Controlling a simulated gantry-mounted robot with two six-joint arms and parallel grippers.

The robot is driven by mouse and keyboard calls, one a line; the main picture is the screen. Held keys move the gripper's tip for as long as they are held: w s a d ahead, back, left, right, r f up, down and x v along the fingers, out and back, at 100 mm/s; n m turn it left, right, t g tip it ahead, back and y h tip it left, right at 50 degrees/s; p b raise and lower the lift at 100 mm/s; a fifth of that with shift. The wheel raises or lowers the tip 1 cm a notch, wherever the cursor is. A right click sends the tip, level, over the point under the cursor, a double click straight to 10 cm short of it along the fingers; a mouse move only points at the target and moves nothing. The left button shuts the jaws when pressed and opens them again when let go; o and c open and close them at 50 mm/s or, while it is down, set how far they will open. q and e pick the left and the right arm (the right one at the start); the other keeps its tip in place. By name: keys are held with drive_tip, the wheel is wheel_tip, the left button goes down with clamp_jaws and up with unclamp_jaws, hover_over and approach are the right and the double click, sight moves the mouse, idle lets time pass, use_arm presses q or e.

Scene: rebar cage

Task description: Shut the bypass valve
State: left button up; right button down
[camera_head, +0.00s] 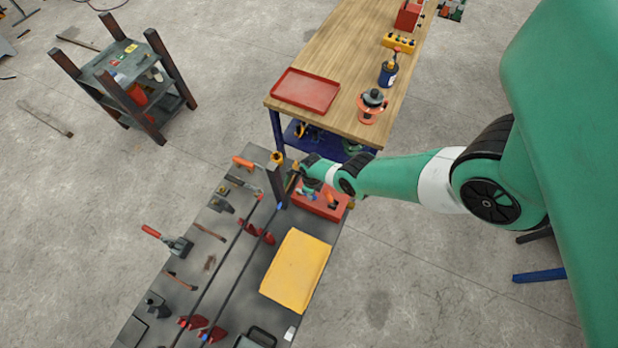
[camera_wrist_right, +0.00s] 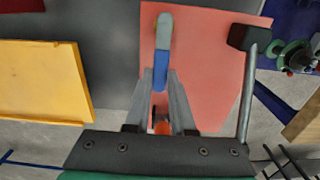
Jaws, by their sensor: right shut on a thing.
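My right gripper (camera_wrist_right: 162,88) is shut on a slim handle (camera_wrist_right: 163,45) with a grey end and a blue part, seen between the fingers in the right wrist view. I take this handle to be the bypass valve's lever. It lies over a flat red surface (camera_wrist_right: 205,75). An orange part (camera_wrist_right: 162,127) shows between the bases of the fingers. In the head view, my right gripper (camera_head: 295,178) is over the far end of the grey bench, beside a red box (camera_head: 312,208); my arm partly hides the spot. My left gripper is not in view.
A dark post (camera_head: 278,183) stands close to my right gripper.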

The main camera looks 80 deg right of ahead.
idle(0.4)
drive_tip(key=c, duration=0.8)
unclamp_jaws()
drive_tip(key=shift+o, duration=0.2)
drive_tip(key=shift+r, duration=0.15)
